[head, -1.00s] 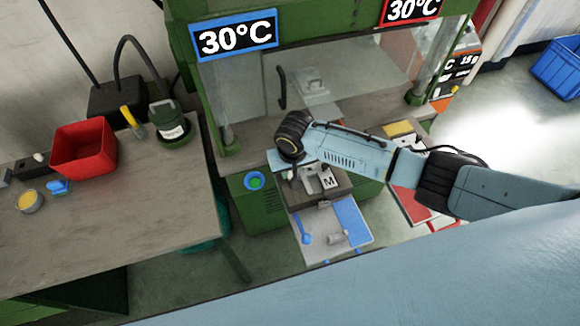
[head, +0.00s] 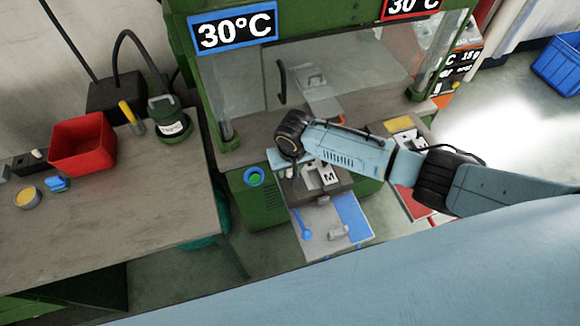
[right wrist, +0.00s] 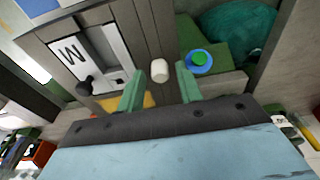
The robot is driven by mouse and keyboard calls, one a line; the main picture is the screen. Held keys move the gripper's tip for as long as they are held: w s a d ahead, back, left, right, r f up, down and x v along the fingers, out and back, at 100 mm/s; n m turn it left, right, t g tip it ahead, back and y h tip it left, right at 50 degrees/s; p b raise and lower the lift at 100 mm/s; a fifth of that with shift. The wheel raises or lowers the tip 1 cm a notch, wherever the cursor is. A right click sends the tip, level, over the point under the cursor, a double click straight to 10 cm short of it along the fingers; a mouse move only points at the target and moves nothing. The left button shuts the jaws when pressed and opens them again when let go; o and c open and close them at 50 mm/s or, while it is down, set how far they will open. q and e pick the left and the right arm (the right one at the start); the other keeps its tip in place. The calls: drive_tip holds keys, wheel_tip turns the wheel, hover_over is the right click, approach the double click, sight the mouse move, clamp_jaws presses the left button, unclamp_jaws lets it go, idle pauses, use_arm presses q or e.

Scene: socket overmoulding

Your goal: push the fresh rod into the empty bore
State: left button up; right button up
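The mould block (head: 338,188) with its white M plate (head: 328,177) sits at the front of the green press. In the right wrist view the M plate (right wrist: 85,60) is at the left, with a black knob-like part (right wrist: 84,88) and a small dark opening (right wrist: 115,82) by it. A short white rod (right wrist: 160,70) shows against the grey-brown block, between the fingertips but apart from both. I cannot tell how deep it sits. My right gripper (right wrist: 160,88) is open over the block; in the head view my wrist mostly hides it. My left gripper is out of view.
A blue-ringed green button (head: 254,177) is on the press front, left of the block. A red bin (head: 82,145) stands on the left bench.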

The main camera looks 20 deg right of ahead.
drive_tip(key=shift+o, duration=0.6)
wheel_tip(320, 180, up, 13)
drive_tip(key=s+p, duration=0.1)
drive_tip(key=s, duration=0.1)
drive_tip(key=shift+r, duration=0.1)
idle(0.4)
